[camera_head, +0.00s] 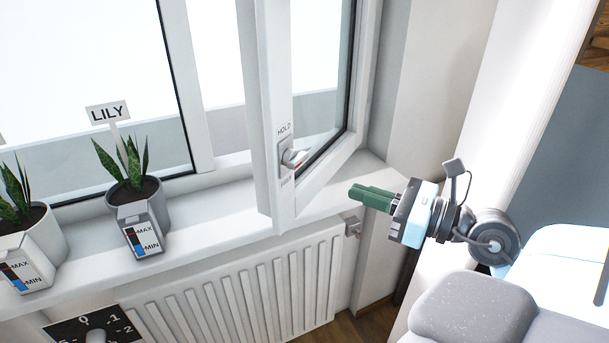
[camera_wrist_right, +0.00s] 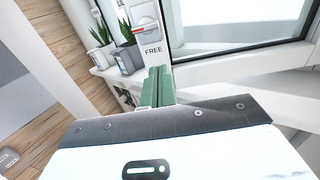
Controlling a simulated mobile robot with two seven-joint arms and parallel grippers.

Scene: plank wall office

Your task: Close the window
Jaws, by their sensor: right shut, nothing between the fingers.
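The window sash (camera_head: 274,120) stands open in the head view, swung inward over the sill with its hinged side at the right. Its handle (camera_head: 294,157) sits on a plate on the free edge, below the word HOLD. In the right wrist view the handle (camera_wrist_right: 146,29) shows above the word FREE. My right gripper (camera_head: 371,197) is right of the sash's lower corner, its green fingers pointing left; they look apart from the sash. The fingers are shut and empty, also in the right wrist view (camera_wrist_right: 157,87). My left gripper is not in view.
A potted plant labelled LILY (camera_head: 136,207) and another potted plant (camera_head: 28,242) stand on the sill (camera_head: 205,220), left of the sash. A radiator (camera_head: 240,287) is below. The sill between the LILY pot and sash is clear.

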